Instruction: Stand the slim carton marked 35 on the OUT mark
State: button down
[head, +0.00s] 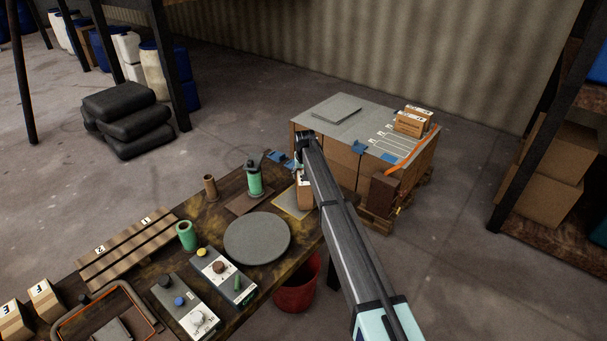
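A narrow brown carton (304,195) with a white label near its top stands upright, or is held, at the far right end of the workbench. My arm partly covers it, and its number cannot be read. It is at a yellow-edged grey patch (288,204); I cannot tell whether it touches it, and no OUT lettering is readable. My gripper is at the far end of my arm, just above the carton, mostly hidden by the arm. Its fingers cannot be made out, so I cannot tell whether it grips the carton.
The workbench also holds a grey round plate (257,238), a green cylinder (187,236), a green pump-like vessel (254,180), two control boxes (222,273) and a slatted rack (126,250). A red bucket (297,287) stands below. A carton-topped pallet load (345,165) stands behind.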

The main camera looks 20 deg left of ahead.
jog(key=shift+f, duration=0.25)
jog(key=shift+f, duration=0.15)
jog(key=shift+c, duration=1.2)
grip_release()
jog(key=b+v, duration=0.3)
jog(key=v, duration=0.9)
jog(key=shift+s+b, duration=0.1)
jog(key=shift+b, duration=0.2)
